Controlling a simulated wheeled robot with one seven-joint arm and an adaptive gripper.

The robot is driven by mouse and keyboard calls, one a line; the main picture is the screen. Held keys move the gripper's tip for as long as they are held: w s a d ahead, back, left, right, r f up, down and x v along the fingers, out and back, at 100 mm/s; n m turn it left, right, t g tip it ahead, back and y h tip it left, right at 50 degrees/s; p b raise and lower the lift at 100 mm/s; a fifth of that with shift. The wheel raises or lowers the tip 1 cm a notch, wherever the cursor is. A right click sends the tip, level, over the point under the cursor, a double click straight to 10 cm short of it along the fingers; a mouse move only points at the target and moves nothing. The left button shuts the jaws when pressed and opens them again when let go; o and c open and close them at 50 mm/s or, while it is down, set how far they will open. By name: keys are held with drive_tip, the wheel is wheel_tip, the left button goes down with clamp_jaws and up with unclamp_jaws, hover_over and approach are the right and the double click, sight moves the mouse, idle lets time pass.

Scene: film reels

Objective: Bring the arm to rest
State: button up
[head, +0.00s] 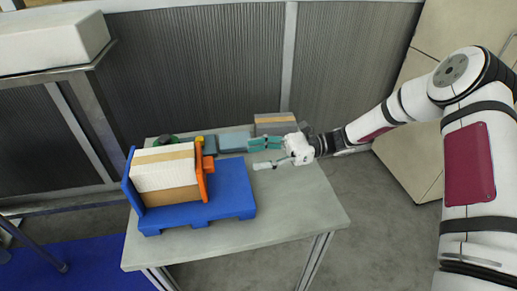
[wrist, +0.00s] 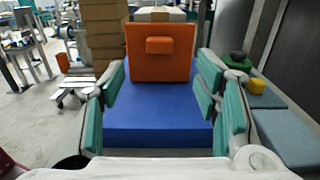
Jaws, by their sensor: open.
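My gripper (head: 266,154) is at the end of my outstretched arm, above the back right part of the grey table (head: 290,205). Its teal-padded fingers are spread apart with nothing between them. In the wrist view my gripper (wrist: 163,98) points along the blue base (wrist: 160,130) toward an orange plate (wrist: 160,65) with a block-like handle. The plate is beyond the fingertips and apart from them. In the head view the orange plate (head: 202,172) stands upright on the blue base (head: 232,190), against a white and brown stack (head: 167,175).
Grey-blue flat pieces (head: 234,141) and a grey and brown stack (head: 275,125) lie along the table's back edge. A dark corrugated wall (head: 200,70) rises behind. A white block (head: 50,40) sits on a stand at left. The table's front right is clear.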

drive_tip(key=s+d+r+n+t+h+p, duration=0.1)
drive_tip(key=s+d+r+n+t+h, duration=0.3)
drive_tip(key=s+d+r+n+h, duration=0.3)
drive_tip(key=s+d+r+n+t+h+p, duration=0.1)
drive_tip(key=s+d+r+n+t+h, duration=0.4)
drive_tip(key=s, duration=1.7)
drive_tip(key=d+r+n+h, duration=0.2)
drive_tip(key=d+r+h, duration=0.3)
drive_tip(key=d+r, duration=0.4)
drive_tip(key=shift+d+n, duration=0.4)
drive_tip(key=shift+d, duration=0.35)
